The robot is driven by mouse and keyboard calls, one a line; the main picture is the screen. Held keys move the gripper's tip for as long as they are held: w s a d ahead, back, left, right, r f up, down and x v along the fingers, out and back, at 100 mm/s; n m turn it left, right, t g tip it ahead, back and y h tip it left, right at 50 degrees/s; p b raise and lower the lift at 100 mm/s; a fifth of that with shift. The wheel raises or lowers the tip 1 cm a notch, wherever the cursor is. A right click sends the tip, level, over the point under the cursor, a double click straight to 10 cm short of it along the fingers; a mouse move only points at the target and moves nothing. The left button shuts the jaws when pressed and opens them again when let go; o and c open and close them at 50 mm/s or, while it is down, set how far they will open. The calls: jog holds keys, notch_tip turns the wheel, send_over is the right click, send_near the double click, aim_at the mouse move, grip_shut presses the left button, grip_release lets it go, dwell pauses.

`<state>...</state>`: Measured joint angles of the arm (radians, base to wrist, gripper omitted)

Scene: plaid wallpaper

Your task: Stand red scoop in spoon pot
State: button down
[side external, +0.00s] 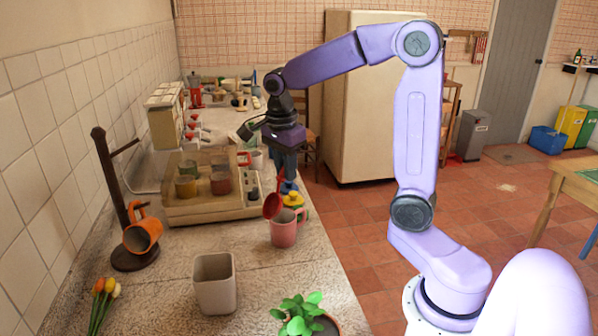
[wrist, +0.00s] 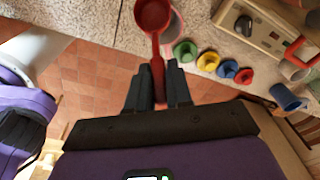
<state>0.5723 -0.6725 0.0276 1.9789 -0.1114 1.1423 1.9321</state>
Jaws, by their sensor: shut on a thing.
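The red scoop (side external: 273,205) hangs from my gripper (side external: 288,172), bowl end low and tilted. In the wrist view my gripper (wrist: 156,74) is shut on the handle of the scoop (wrist: 152,15), with the round bowl pointing away from the fingers. In the side view the bowl overlaps the rim of a pink mug (side external: 284,232); I cannot tell whether they touch. An off-white square tapered pot (side external: 214,285), likely the spoon pot, stands upright on the counter nearer the camera. My gripper is behind and to the right of it, higher up.
An orange mug (side external: 142,236) hangs on a dark wooden stand at left. Tulips (side external: 103,292) and a potted plant (side external: 304,318) flank the pot. A beige appliance (side external: 205,190) stands behind. Several small coloured cups (wrist: 208,61) lie near the counter edge. Counter between pot and stand is clear.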

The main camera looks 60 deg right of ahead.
jog(key=a+r+n+t+y, duration=0.3)
jog(key=a+r+n, duration=0.2)
jog(key=a+n, duration=0.85)
jog(key=a+r+n+t+y, duration=0.2)
jog(key=a+r+n+y, duration=0.2)
jog(key=a+n, duration=0.9)
jog(key=d+f+n, duration=0.3)
jog(key=f, duration=1)
jog(key=shift+w+d+f, duration=0.15)
jog(key=shift+w+f, duration=0.05)
jog(key=shift+f, duration=0.05)
jog(key=c, duration=1)
grip_release()
jog(key=shift+o, duration=0.2)
